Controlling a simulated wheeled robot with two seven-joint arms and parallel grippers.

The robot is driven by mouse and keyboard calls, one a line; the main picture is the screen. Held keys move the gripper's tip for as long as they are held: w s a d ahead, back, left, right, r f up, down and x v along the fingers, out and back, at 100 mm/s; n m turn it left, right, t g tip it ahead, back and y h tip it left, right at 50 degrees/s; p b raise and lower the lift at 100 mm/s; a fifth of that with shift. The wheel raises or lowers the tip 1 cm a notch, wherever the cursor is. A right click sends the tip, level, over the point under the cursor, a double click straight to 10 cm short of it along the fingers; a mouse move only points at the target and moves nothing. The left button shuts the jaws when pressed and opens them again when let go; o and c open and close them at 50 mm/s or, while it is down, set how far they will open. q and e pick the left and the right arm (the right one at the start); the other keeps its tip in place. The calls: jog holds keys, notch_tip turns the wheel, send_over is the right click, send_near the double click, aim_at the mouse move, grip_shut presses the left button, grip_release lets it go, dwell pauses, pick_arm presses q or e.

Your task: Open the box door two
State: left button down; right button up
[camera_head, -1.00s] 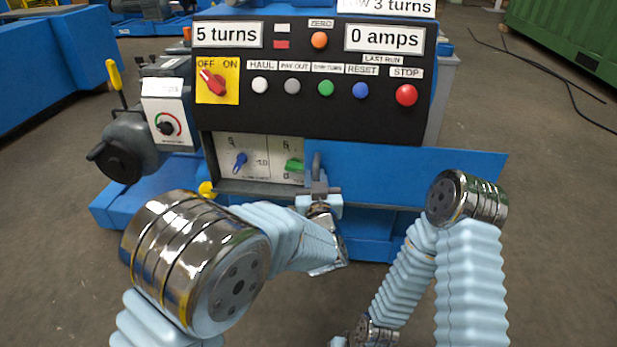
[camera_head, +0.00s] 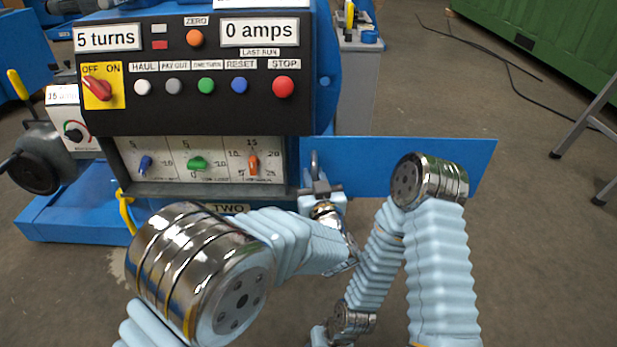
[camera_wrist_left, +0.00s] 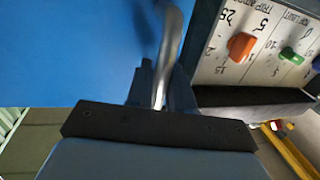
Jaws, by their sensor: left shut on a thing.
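The blue door (camera_head: 355,158) of the box stands out to the right of the opening. It also fills the left of the left wrist view (camera_wrist_left: 65,50). Its grey metal bar handle (camera_head: 315,162) is near its left edge. My left gripper (camera_head: 320,186) is shut on this handle, which runs up between the fingers in the left wrist view (camera_wrist_left: 168,55). The opening of the box marked TWO (camera_head: 228,208) shows a white panel with a blue knob (camera_head: 146,165), a green knob (camera_head: 197,163) and an orange knob (camera_head: 253,164). My right arm bends in front of the door; its gripper is out of view.
Above the opening is a black control panel (camera_head: 180,118) with a red switch and several buttons, including a red STOP button (camera_head: 283,86). A grey stool leg (camera_head: 600,125) and a green container (camera_head: 560,40) are at the right.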

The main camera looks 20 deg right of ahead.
pick_arm(q)
jog(key=shift+s+d+f, duration=0.1)
jog(key=shift+f, duration=0.05)
jog(key=c, duration=1.2)
grip_release()
jog(key=s, duration=0.7)
jog(key=shift+s+a+p, duration=0.2)
jog(key=shift+a+p, duration=0.15)
jog(key=shift+a, duration=0.05)
